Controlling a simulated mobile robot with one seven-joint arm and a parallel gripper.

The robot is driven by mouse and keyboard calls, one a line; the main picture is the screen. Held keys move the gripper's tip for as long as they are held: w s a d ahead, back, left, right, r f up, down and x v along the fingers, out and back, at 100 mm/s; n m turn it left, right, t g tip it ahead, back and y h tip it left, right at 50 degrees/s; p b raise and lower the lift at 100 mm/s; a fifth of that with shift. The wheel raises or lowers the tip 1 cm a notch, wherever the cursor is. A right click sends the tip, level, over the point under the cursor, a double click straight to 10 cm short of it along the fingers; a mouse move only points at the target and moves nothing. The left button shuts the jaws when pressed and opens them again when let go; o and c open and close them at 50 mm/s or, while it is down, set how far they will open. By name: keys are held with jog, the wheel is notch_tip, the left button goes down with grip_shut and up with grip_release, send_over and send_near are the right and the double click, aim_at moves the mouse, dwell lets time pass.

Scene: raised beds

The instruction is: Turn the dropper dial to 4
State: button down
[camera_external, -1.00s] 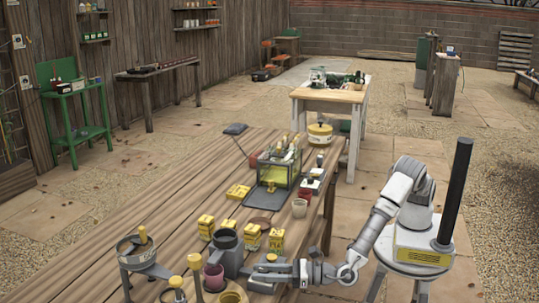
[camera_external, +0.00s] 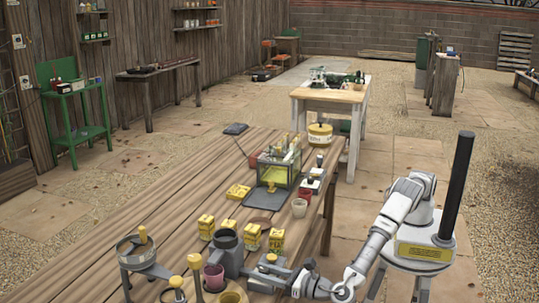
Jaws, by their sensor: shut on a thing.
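My gripper (camera_external: 262,276) reaches in from the right, low over the near right part of the wooden bench. It is shut on a small part at the grey dropper with a yellow top (camera_external: 271,258), which I take to be the dropper dial. The jaws and wrist cover most of the dial, so its numbers and pointer cannot be read. The dropper stands on the bench just right of a dark grey pot-like device (camera_external: 228,252).
Yellow seed boxes (camera_external: 252,238) stand just behind. A maroon cup (camera_external: 213,277), yellow-topped posts (camera_external: 195,263) and a round sieve stand (camera_external: 140,250) are to the left. A clear box (camera_external: 279,167) stands farther back.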

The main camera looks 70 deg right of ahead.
jog(key=shift+w+a+r+m+h+b, duration=0.1)
jog(key=shift+m+h+b, duration=0.25)
jog(key=shift+h, duration=0.3)
jog(key=shift+w+r+m+h+b, duration=0.1)
jog(key=shift+m+h+b, duration=0.05)
jog(key=shift+m+h, duration=0.4)
jog(key=shift+m+g+h+b, duration=0.3)
jog(key=shift+m+h+b, duration=0.2)
jog(key=shift+h+b, duration=0.35)
jog(key=shift+s+a+r+h, duration=0.1)
jog(key=shift+r+h, duration=0.15)
jog(key=shift+r, duration=0.05)
jog(key=shift+s+f+m+g+b, duration=0.2)
jog(key=shift+m+g+b, duration=0.1)
jog(key=shift+b, duration=0.3)
jog(key=c, duration=0.6)
grip_release()
jog(key=shift+f+h, duration=0.1)
jog(key=shift+h, duration=0.2)
jog(key=shift+o, duration=0.3)
jog(key=shift+f, duration=0.1)
jog(key=shift+d, duration=0.2)
jog(key=shift+w, duration=0.1)
